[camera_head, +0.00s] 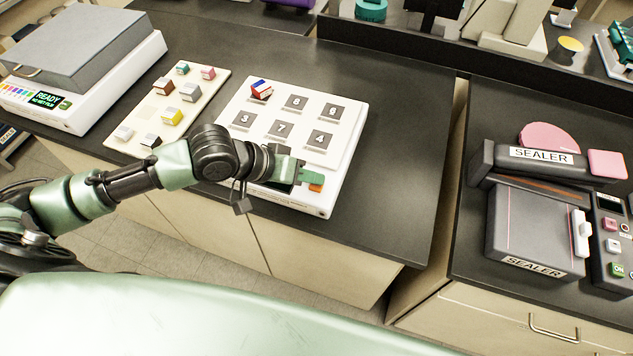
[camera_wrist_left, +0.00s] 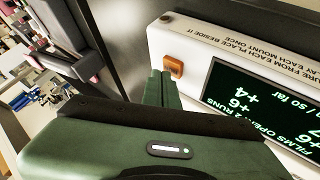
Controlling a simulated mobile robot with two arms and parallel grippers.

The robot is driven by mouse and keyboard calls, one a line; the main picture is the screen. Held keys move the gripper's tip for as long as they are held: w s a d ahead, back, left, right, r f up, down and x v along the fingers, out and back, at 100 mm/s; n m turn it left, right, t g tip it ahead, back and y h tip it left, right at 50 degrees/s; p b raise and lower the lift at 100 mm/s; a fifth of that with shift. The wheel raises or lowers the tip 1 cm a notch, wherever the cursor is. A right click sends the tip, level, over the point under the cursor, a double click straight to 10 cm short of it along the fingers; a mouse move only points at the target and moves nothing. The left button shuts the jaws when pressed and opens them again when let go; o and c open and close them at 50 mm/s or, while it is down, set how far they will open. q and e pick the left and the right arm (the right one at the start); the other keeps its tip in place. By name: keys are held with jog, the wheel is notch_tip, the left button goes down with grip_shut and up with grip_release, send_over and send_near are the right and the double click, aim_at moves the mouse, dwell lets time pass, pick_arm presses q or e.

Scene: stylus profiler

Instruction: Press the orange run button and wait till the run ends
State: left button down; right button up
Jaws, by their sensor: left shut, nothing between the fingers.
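The orange run button (camera_head: 316,188) sits at the front right corner of the white profiler (camera_head: 346,140), which has numbered places on its top. A small red, white and blue block (camera_head: 261,89) sits at the back left place. My left gripper (camera_head: 303,176) is shut and empty, its fingertips close to the button. In the left wrist view the button (camera_wrist_left: 174,67) shows just beyond the shut fingertips (camera_wrist_left: 161,76); I cannot tell whether they touch it. A dark screen with green text (camera_wrist_left: 262,100) is beside it, partly hidden by my gripper. My right gripper is not in view.
A pale board (camera_head: 140,110) with several small coloured blocks lies left of the profiler. A grey-lidded machine reading READY (camera_head: 85,60) stands at the far left. A sealer (camera_head: 535,220) is on the right counter. The dark counter right of the profiler (camera_head: 400,170) is clear.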

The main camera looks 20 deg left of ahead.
aim_at(312, 186)
pick_arm(q)
jog(key=shift+f, duration=0.35)
dwell(0.3)
jog(key=shift+r, duration=0.1)
jog(key=shift+r+p, duration=0.75)
jog(key=shift+p, duration=0.45)
notch_tip(312, 186, up, 5)
jog(key=p, duration=0.6)
jog(key=shift+r, duration=0.1)
